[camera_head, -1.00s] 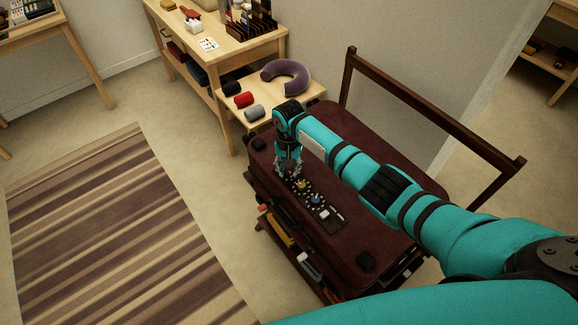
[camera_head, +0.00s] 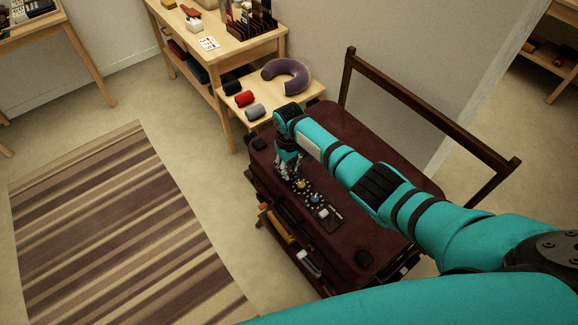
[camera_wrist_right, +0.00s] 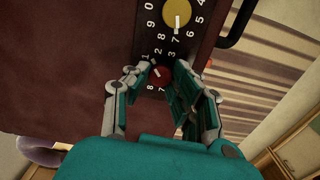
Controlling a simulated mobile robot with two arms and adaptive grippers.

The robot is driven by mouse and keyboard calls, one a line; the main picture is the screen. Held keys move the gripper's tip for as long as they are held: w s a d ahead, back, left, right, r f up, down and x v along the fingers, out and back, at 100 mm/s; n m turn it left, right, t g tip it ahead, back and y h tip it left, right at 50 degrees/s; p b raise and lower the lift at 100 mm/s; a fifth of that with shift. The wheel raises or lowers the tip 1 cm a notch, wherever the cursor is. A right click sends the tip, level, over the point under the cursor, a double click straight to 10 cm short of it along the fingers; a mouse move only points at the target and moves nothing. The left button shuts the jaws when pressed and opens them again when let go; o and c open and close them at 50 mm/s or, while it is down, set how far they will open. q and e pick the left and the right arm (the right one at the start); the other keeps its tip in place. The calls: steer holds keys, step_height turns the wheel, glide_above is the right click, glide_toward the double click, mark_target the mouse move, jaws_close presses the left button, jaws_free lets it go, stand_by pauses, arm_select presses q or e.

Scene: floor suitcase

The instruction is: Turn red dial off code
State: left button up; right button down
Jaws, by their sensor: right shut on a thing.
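The red dial (camera_wrist_right: 160,77) sits on the dark code panel (camera_wrist_right: 192,50) of the maroon suitcase (camera_head: 355,235). It has a white pointer mark, and white digits ring it. My right gripper (camera_wrist_right: 160,80) is shut on the red dial, with a finger on each side of it. In the head view the right gripper (camera_head: 286,172) reaches down to the far end of the panel and hides the red dial. A yellow dial (camera_wrist_right: 177,12) is beside it on the panel; it also shows in the head view (camera_head: 301,184). A blue dial (camera_head: 315,197) follows it. My left gripper is not in view.
The suitcase lies on a dark wooden rack (camera_head: 430,120). A small wooden table (camera_head: 300,98) with a purple neck pillow (camera_head: 287,75) and rolled cloths (camera_head: 245,98) stands behind it. A striped rug (camera_head: 120,230) lies on the left, with clear floor around.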

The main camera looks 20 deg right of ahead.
mark_target(289, 171)
steer(key=shift+n, duration=1.1)
steer(key=c, duration=1.1)
jaws_free()
step_height(289, 171, up, 12)
steer(key=shift+r, duration=0.1)
steer(key=shift+s, duration=0.1)
